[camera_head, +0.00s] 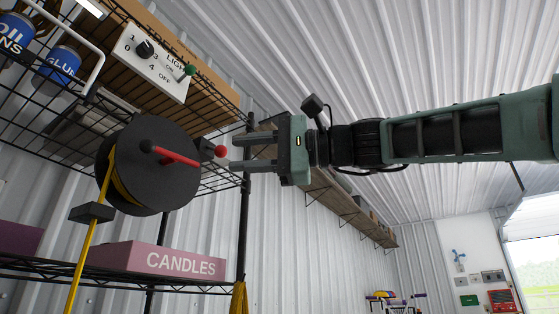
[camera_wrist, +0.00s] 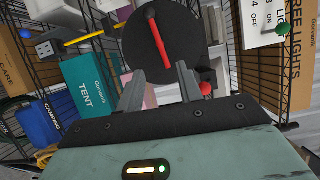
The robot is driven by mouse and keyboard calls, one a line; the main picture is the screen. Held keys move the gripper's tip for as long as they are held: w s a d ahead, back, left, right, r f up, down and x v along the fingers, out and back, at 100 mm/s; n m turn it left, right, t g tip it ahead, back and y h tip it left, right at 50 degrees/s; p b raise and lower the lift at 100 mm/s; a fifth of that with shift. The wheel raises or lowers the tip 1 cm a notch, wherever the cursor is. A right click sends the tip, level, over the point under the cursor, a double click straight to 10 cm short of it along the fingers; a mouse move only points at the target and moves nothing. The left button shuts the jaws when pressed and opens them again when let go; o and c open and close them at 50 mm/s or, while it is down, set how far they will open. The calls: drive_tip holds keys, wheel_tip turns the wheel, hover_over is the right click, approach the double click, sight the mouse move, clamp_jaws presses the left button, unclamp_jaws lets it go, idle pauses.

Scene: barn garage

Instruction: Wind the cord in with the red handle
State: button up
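A black cord reel (camera_head: 155,185) hangs on a wire shelf, with yellow cord (camera_head: 76,265) running down through a black guide block (camera_head: 92,212). My gripper (camera_head: 232,152) is open, just right of the knob in the head view. In the wrist view, the knob is right of the right finger, outside the gap.
A switch panel (camera_head: 151,62) with a black dial and green-tipped lever is above the reel. A pink CANDLES box (camera_head: 165,259) sits below. A black shelf post (camera_head: 244,215) stands below my gripper. Blue cans (camera_head: 59,62) are upper left.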

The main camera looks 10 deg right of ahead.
drive_tip(key=v, duration=0.5)
drive_tip(key=shift+s+d+b, duration=0.15)
drive_tip(key=shift+d+b, duration=0.15)
drive_tip(key=shift+b, duration=0.1)
